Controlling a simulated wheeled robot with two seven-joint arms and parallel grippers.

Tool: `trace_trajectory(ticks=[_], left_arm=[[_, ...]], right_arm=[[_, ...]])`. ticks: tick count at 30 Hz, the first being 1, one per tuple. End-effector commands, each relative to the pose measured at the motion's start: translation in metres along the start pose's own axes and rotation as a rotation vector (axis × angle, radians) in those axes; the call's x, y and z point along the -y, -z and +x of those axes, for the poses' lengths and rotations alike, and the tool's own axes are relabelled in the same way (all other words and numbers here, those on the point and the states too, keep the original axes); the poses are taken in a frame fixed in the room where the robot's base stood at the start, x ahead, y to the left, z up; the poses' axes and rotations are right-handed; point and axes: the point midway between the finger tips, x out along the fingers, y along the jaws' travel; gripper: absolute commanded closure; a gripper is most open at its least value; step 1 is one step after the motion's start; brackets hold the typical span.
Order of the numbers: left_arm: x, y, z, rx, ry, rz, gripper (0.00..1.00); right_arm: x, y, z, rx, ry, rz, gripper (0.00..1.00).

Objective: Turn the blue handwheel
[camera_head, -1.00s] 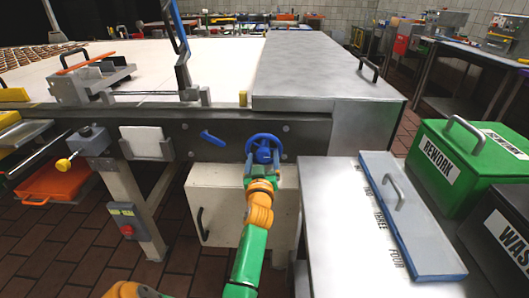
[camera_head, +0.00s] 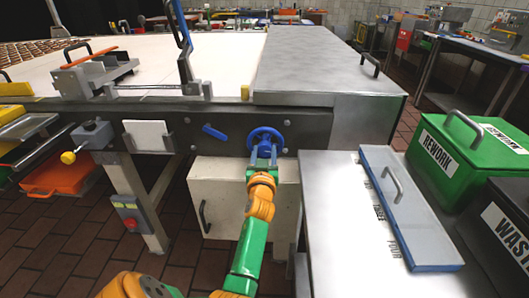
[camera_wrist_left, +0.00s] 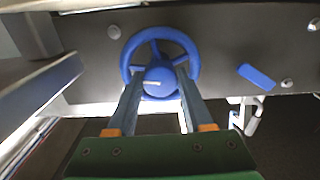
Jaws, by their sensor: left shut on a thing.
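The blue handwheel (camera_head: 267,134) is mounted on the dark front panel of the machine. It shows whole in the left wrist view (camera_wrist_left: 190,48), with a round rim, spokes and a thick hub. My left gripper (camera_head: 264,154) reaches up to it from below in the head view. In the wrist view its two fingers (camera_wrist_left: 160,78) lie on either side of the hub, over the lower rim, and are shut on the wheel. The exact contact at the fingertips is partly hidden. My right gripper does not show.
A blue lever (camera_head: 214,132) sits on the panel left of the wheel. A pale cabinet (camera_head: 225,200) hangs below. A metal table (camera_head: 345,240) with a blue-edged lid (camera_head: 408,205) stands to the right, beside a green REWORK bin (camera_head: 450,165).

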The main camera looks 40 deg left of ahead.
Motion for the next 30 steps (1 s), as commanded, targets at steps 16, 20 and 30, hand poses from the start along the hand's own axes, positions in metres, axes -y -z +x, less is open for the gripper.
trace_trajectory(ticks=[16, 20, 30], left_arm=[[0.001, -0.002, 0.0, 0.006, -0.001, 0.51, 1.0], [0.002, -0.002, 0.0, 0.007, -0.001, 0.633, 1.0], [0.002, -0.001, 0.0, 0.007, -0.002, 0.957, 1.0]], right_arm=[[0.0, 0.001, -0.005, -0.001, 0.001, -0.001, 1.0], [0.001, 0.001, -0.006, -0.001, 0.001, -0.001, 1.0], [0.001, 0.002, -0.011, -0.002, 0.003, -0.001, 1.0]])
